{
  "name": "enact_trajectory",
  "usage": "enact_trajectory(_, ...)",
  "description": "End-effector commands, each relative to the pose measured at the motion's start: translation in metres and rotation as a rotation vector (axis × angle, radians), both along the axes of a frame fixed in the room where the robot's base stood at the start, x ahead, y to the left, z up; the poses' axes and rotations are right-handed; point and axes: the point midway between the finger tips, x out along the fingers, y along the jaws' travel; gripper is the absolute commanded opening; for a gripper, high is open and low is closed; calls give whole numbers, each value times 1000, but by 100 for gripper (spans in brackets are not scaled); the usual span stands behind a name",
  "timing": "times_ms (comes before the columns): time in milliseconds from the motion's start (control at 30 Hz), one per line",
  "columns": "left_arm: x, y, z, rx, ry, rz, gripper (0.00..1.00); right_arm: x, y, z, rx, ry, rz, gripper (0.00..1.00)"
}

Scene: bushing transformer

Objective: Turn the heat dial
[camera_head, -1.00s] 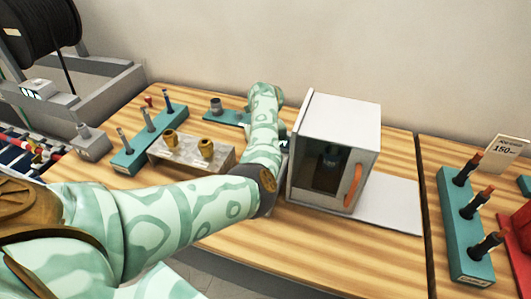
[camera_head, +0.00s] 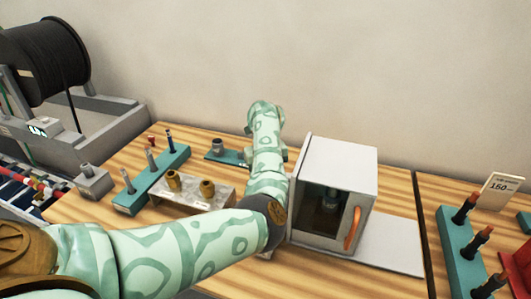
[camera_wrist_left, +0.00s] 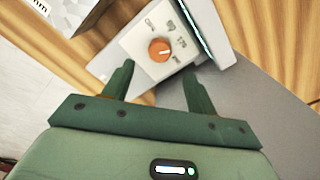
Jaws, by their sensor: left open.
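The orange heat dial (camera_wrist_left: 160,50) shows in the left wrist view on a pale panel with small printed marks around it. A short white line crosses the dial. My left gripper (camera_wrist_left: 158,72) is open and empty, its two green fingers pointing at the dial, one to each side of its lower edge; the dial appears just beyond the tips, and I see no contact. In the head view the white oven (camera_head: 340,165) with an orange door handle (camera_head: 353,228) stands right of my left arm. The dial and left fingertips are hidden there. My right gripper is not in view.
A grey block with brass fittings (camera_head: 187,197) and a teal stand with pins (camera_head: 150,183) lie left of my arm. A teal rack with dark rods (camera_head: 463,262) and a "150" card (camera_head: 500,193) stand at the right. A white plate (camera_head: 385,243) lies beside the oven.

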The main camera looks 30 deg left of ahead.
Motion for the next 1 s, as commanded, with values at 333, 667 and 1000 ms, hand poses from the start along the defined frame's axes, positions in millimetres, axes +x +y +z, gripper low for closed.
enact_trajectory(333, 1, 0, 78, -1, -2, 0, 57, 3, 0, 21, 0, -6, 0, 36)
enact_trajectory(667, 0, 0, 88, -1, 0, 0, 57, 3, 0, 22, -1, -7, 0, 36)
enact_trajectory(1000, 0, 0, 88, -1, 1, 0, 57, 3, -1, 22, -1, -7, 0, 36)
